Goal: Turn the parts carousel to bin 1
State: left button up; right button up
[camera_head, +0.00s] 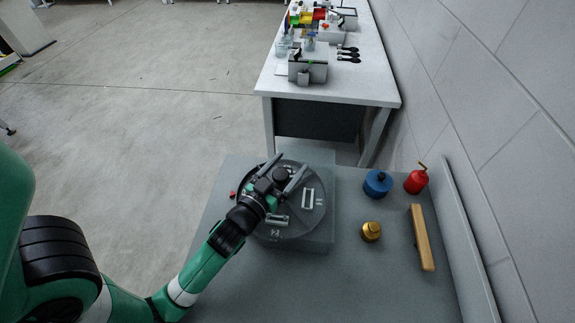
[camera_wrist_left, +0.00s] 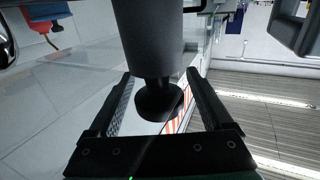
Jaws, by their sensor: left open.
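The parts carousel (camera_head: 303,222) is a round grey disc on a square base on the grey bench. Light rectangular bin slots and a marking show on its top; I cannot read the bin numbers surely. A dark round knob (camera_head: 280,174) shows at its upper middle. My left gripper (camera_head: 289,163) is over the carousel, its two fingers apart on either side of the knob. In the left wrist view, a dark cylindrical post with a narrower neck (camera_wrist_left: 155,35) shows between the open fingers (camera_wrist_left: 160,76), with gaps on both sides. My arm hides part of the disc. My right gripper is not in view.
Right of the carousel are a blue round container (camera_head: 377,184), a red can (camera_head: 416,181), a brass piece (camera_head: 371,232) and a wooden bar (camera_head: 422,238). A small red thing (camera_head: 233,194) is at its left. A wall bounds the right. Another white table (camera_head: 330,85) stands behind.

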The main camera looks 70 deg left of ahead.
pick_arm(q)
grip_shut()
dwell(0.5)
